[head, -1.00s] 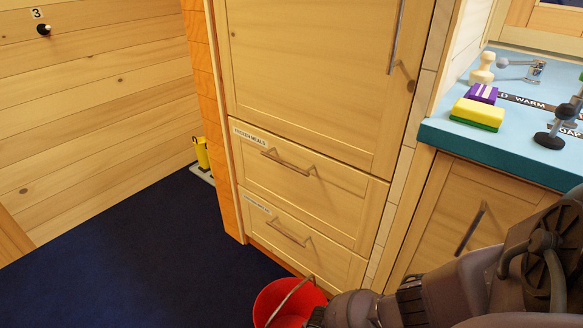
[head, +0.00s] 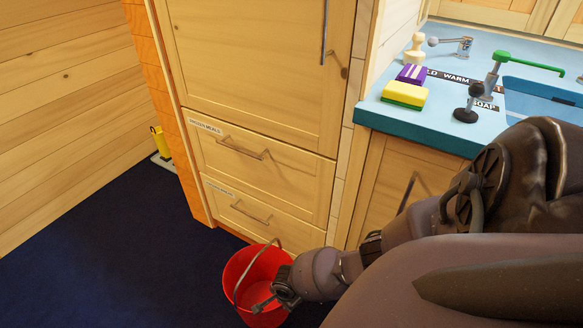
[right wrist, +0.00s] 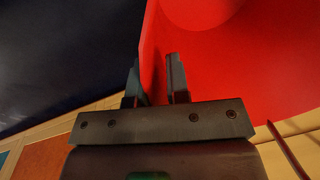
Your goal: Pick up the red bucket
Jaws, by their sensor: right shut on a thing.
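The red bucket (head: 260,263) is at the bottom of the head view, in front of the drawers, open side up with its thin handle raised. My right gripper (head: 263,305) reaches its near right side. In the right wrist view the bucket (right wrist: 225,75) fills the upper right. There the fingers of my right gripper (right wrist: 155,80) stand on both sides of its wall and are shut on it. The bucket's underside is hidden, so I cannot tell whether it touches the floor. My left gripper is not in view.
A wooden cabinet with drawers (head: 262,178) stands just behind the bucket. A blue counter (head: 385,112) with a yellow-green sponge (head: 405,95) and taps is at the right. A yellow object (head: 161,143) stands by the far wall. The dark blue floor (head: 110,255) at left is clear.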

